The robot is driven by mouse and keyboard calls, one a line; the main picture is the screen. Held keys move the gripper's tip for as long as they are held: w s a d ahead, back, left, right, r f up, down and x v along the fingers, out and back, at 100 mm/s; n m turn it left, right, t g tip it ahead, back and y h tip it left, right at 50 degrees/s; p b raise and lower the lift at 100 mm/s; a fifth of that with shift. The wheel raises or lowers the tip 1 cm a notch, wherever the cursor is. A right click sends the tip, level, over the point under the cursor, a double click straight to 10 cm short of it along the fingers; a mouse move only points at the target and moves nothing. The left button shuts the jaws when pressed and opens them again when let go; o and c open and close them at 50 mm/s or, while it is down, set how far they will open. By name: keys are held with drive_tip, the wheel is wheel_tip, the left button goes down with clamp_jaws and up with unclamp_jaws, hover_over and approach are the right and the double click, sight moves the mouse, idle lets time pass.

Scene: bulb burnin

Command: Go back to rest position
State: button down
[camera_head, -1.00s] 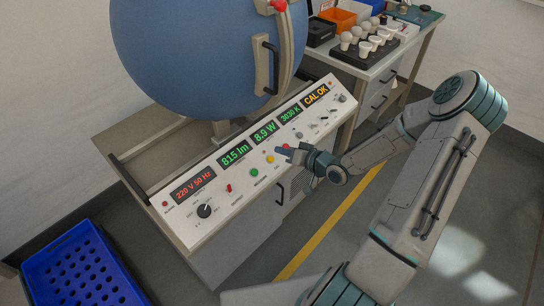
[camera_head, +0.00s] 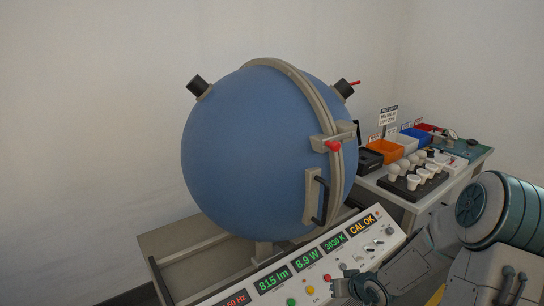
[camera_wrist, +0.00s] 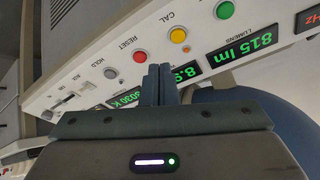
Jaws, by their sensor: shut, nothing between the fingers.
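My gripper (camera_head: 338,286) is at the front edge of the control panel (camera_head: 230,290), near its buttons, at the bottom of the head view. In the wrist view my gripper (camera_wrist: 161,84) has its two fingers together with nothing between them, in front of the panel (camera_wrist: 120,60). The red RESET button (camera_wrist: 140,55), yellow CAL button (camera_wrist: 178,35) and green button (camera_wrist: 225,10) show beyond the fingertips. Whether the fingers touch the panel I cannot tell. The displays read 815 lm, 8.9 W, 3030 K and CAL OK (camera_head: 362,225).
The large blue sphere (camera_head: 250,150) stands behind the panel, with a red-tipped latch (camera_head: 333,146) and a door handle (camera_head: 318,197). At right, a side table holds a black tray (camera_head: 412,185) of bulbs and an orange bin (camera_head: 385,151).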

drive_tip(key=s+d+r+g+h, duration=0.2)
drive_tip(key=s+r+h, duration=0.3)
drive_tip(key=s+r, duration=0.5)
drive_tip(key=s+a+r+m+g+y+p, duration=0.1)
drive_tip(key=s+a+r+g, duration=0.1)
drive_tip(key=s+a+r, duration=0.4)
drive_tip(key=s+r, duration=0.5)
drive_tip(key=s, duration=0.2)
drive_tip(key=shift+s+a+r+g, duration=0.2)
drive_tip(key=shift+s+r+g, duration=0.15)
drive_tip(key=shift+g, duration=0.05)
idle(1.6)
